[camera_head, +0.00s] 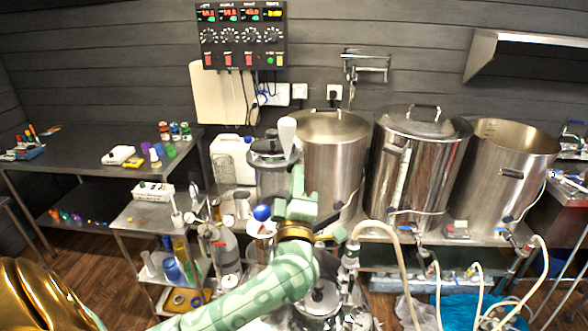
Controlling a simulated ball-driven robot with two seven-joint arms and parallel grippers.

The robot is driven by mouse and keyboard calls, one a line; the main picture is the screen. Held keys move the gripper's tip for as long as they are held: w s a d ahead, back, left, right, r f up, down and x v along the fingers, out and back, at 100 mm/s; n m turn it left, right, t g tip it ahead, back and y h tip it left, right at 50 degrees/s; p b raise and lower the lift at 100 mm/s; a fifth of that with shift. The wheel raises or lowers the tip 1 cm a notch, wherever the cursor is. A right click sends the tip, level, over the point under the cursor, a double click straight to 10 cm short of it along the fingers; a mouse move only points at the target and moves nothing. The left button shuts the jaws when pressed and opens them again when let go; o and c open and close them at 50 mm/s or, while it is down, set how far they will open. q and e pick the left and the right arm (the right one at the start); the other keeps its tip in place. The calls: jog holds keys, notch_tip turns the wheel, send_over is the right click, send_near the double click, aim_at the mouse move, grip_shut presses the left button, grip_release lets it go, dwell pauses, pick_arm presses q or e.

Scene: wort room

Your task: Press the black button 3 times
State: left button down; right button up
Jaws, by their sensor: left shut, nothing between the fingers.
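The black control panel (241,36) hangs on the back wall at the top. It has red displays, a row of dark round knobs, red switches and small coloured buttons at its lower right. I cannot make out a black button for certain at this size. My left gripper (299,182) is at the end of the green arm, shut and empty. It shows in front of the steel pots, well below the panel in the picture. My right gripper is not in view.
Large steel kettles (420,150) stand along the wall on the right, with hoses in front. A dark table (75,150) and a small steel cart (140,213) with bottles stand on the left. A steel hood (520,50) juts out at upper right.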

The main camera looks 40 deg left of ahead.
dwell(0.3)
pick_arm(q)
jog(key=shift+s+d+p, duration=0.25)
jog(key=shift+d+p, duration=0.2)
jog(key=shift+d, duration=0.35)
jog(key=shift+s+d+p, duration=0.2)
jog(key=shift+d, duration=0.6)
jog(key=shift+s+d+p, duration=0.25)
jog(key=shift+d, duration=0.6)
jog(key=shift+s+d+p, duration=0.2)
jog(key=shift+d, duration=0.6)
dwell(0.5)
